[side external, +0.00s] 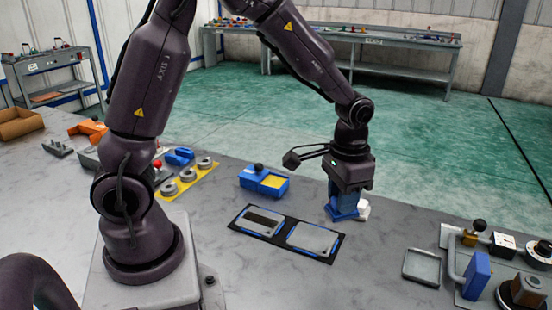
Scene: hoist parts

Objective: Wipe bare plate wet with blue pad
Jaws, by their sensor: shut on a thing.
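Two grey plates lie side by side on a black mat (283,249) in front of my arm. The left plate (245,226) has a dark strip across it. The right plate (312,238) looks plain grey, with blue at its edges. My gripper (344,214) points down behind and to the right of the right plate, apart from it. It is shut on a blue block-like thing, the blue pad (340,201), low over or on the table. Fingers and pad are hard to tell apart. A small white piece (363,209) shows beside it; whether they touch is unclear.
A blue tray (272,192) with a yellow insert and black knob stands behind the plates. A yellow holder with grey rings (187,174) is at left. A grey shallow tray (422,267) and a fixture with a blue block (476,275) stand at right. Table between is clear.

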